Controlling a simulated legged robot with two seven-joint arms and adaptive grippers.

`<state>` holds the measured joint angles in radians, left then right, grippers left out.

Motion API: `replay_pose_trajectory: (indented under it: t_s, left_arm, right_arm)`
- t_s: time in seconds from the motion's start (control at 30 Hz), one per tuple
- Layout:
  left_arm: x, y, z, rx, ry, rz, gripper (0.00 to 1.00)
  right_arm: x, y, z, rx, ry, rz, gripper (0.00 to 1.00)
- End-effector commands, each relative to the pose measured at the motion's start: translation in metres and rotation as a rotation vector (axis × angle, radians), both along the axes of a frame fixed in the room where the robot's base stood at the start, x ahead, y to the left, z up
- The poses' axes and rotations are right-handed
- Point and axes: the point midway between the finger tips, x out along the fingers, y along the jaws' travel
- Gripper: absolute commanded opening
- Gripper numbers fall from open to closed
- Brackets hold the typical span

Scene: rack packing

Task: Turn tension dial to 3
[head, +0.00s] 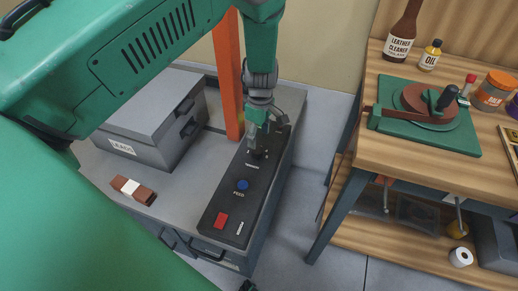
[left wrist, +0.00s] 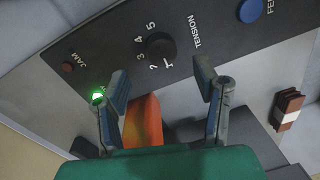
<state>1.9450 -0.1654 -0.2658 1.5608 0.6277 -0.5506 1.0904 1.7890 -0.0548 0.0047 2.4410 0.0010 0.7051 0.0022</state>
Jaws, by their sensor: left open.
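The tension dial (left wrist: 160,47) is a round black knob on a dark control panel (head: 215,207), with white numbers around it and the word TENSION to its right in the left wrist view. Numbers 2 to 5 are legible; its pointer's setting I cannot tell. My left gripper (head: 262,137) is over the far part of the panel in the head view and largely covers the dial there. In the left wrist view my left gripper (left wrist: 160,82) is open and empty, its fingers apart below the dial, not closed on it. My right gripper is not clearly seen.
The panel has a blue FEED button (head: 242,185) and a red switch (head: 220,220). A green light (left wrist: 97,96) and red JAM lamp (left wrist: 68,66) are near the dial. An orange post (head: 229,75), grey box (head: 150,115), brown bundle (head: 132,190) and wooden workbench (head: 390,150) stand around.

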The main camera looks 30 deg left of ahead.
Motion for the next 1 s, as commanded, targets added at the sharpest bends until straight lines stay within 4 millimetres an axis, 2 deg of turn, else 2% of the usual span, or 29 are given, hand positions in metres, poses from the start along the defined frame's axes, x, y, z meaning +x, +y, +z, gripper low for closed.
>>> replay_pose_trajectory:
  t_s: [0.03,0.1,0.3,0.5,0.73,0.87,0.9,1.0]
  left_arm:
    - [-0.002,0.000,-0.013,-0.001,0.003,0.001,0.55]
    - [-0.003,0.000,-0.026,-0.001,0.003,0.001,0.55]
    - [-0.004,0.000,-0.052,-0.001,0.001,0.001,0.55]
    - [-0.004,0.000,-0.060,0.000,-0.001,0.000,0.55]
    - [-0.004,0.000,-0.060,0.000,-0.001,0.000,0.55]
    - [-0.004,0.000,-0.060,0.000,-0.001,0.001,0.10]
    - [-0.004,0.000,-0.060,0.000,-0.001,0.001,0.06]
    - [-0.004,0.000,-0.060,0.000,-0.002,0.000,0.06]
  right_arm:
    - [0.000,0.000,-0.002,0.000,0.000,0.000,0.75]
    - [0.000,0.000,-0.003,0.000,0.000,0.000,0.75]
    - [0.000,0.000,-0.005,0.000,0.000,0.000,0.75]
    - [0.000,0.000,-0.006,0.000,-0.001,0.000,0.75]
    - [0.000,0.000,-0.005,0.000,-0.001,0.000,0.75]
    - [0.000,0.000,-0.005,0.000,-0.001,0.000,0.75]
    - [0.000,0.000,-0.005,0.000,-0.001,0.000,0.75]
    - [0.000,0.000,-0.005,0.000,-0.001,0.000,0.75]
